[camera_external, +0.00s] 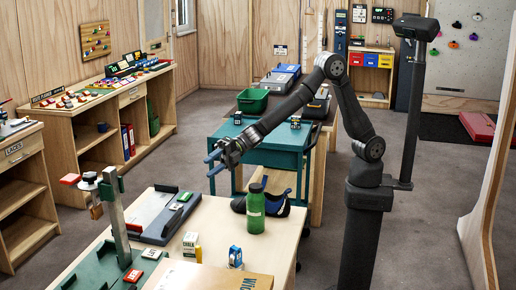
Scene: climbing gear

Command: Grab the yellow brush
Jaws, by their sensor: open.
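My gripper (210,165) is at the left end of my outstretched arm, in the air above the far side of the wooden worktable (222,212). Its two blue fingers are apart, and I see nothing between them. No thing in view is clearly a yellow brush. A small yellow item (198,254) is on the worktable beside a white chalk box (190,243). It is too small to tell whether it is the brush. It is below and nearer the camera than my gripper, well apart from it.
A green bottle (255,210) stands upright on the worktable near its right edge. A small blue-and-white item (235,257), a grey tray (155,218) and a green stand with a grey post (115,220) are also there. A teal table (262,158) stands behind.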

